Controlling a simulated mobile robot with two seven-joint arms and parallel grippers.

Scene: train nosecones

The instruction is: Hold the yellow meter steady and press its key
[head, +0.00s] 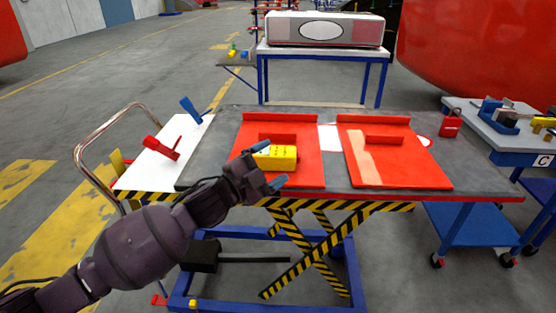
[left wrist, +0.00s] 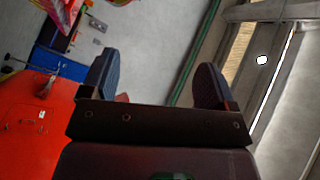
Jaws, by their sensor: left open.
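The yellow meter (head: 284,152) rests on the left red panel (head: 305,134) on the grey table, in the head view. Its lower left side is partly hidden by my left gripper (head: 269,166). This gripper is open, one fingertip near the meter's upper left and the other by its lower edge. I cannot tell whether they touch. The left wrist view shows the open jaws (left wrist: 155,80) with nothing between them and no meter. The meter's key cannot be made out. My right gripper is not in view.
A second red panel (head: 378,166) lies to the right on the table. A white surface at left (head: 148,171) holds red and blue clamp-like tools. A blue cart (head: 515,148) stands at right. A white-and-red box (head: 350,29) stands on the back table.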

